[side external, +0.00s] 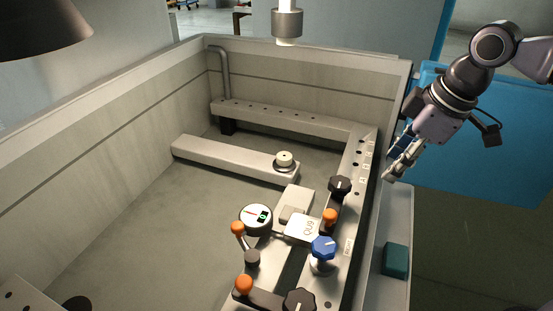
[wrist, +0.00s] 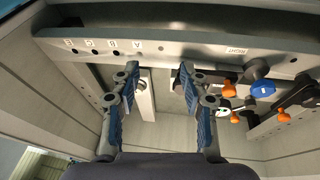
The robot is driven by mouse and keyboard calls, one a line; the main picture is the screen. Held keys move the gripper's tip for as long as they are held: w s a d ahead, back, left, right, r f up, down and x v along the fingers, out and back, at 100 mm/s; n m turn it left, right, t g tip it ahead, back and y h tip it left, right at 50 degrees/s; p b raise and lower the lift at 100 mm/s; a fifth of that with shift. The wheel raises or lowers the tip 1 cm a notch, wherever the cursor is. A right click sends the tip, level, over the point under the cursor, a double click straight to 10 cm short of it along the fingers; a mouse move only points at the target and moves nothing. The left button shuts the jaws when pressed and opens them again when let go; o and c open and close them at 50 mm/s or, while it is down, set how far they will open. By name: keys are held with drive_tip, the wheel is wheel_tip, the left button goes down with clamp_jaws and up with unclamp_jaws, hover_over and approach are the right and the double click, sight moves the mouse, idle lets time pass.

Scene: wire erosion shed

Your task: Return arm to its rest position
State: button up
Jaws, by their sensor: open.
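My gripper (side external: 394,168) is at the right in the side view, outside the tank's right wall and above the ledge there. Its fingers point down and to the left. In the wrist view my gripper (wrist: 157,72) shows two fingers spread apart with nothing between them. It is open and empty. The wrist view looks over the rail with lettered holes (wrist: 112,47) into the tank. No part of the gripper visibly touches the rail or the fixtures.
The tank (side external: 110,115) holds rails, a dial gauge (side external: 256,218), a blue knob (side external: 323,248), black knobs (side external: 340,185) and several orange-tipped handles (side external: 330,215). A teal block (side external: 396,260) lies on the right ledge. A cylindrical head (side external: 287,22) hangs above the back wall. A blue panel (side external: 480,150) stands behind my arm.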

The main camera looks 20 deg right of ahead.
drive_tip(key=s+d+f+m+t+h, duration=0.1)
drive_tip(key=s+d+f+m+t, duration=0.2)
drive_tip(key=d+f+m, duration=0.5)
drive_tip(key=d+f, duration=0.1)
drive_tip(key=d, duration=0.1)
drive_tip(key=shift+s+d+m+t, duration=0.2)
drive_tip(key=shift+d+m+t, duration=0.1)
drive_tip(key=shift+d, duration=0.1)
